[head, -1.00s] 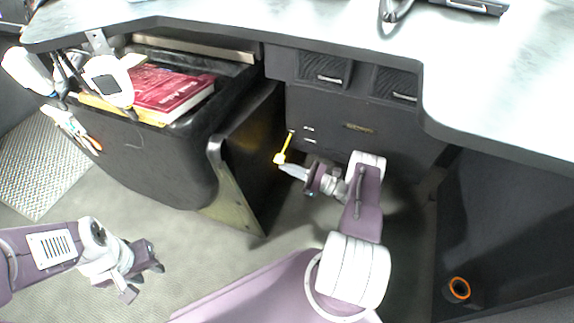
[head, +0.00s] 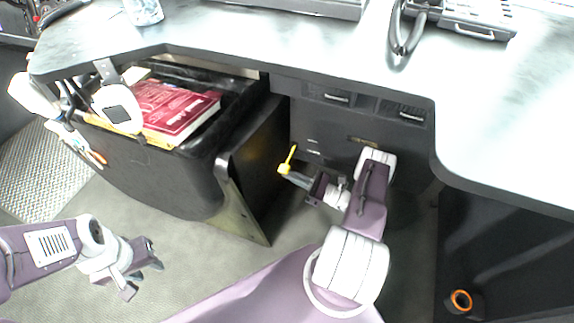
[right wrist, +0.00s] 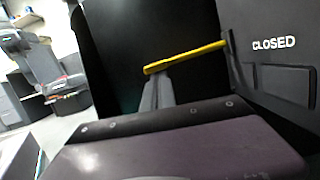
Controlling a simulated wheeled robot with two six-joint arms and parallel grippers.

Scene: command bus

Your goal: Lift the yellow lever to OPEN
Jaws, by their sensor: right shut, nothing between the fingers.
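The yellow lever (head: 290,158) is a thin bar on the dark panel under the desk. In the right wrist view the lever (right wrist: 185,57) runs from the panel at right to its free end at left, rising towards the panel. White lettering CLOSED (right wrist: 274,43) is beside its panel end. My right gripper (head: 288,174) is shut and empty, its fingertips at the lever's free end. In the right wrist view these fingertips (right wrist: 157,80) are just below that end; I cannot tell whether they touch. My left gripper (head: 144,281) is open and empty, away from the lever at lower left.
The grey desktop (head: 250,45) overhangs the panel. A black bin (head: 165,177) with a red book (head: 178,110) stands left of the lever, with a slanted dark side panel (head: 246,165) close to it. A cup-like thing with an orange ring (head: 461,300) is at lower right.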

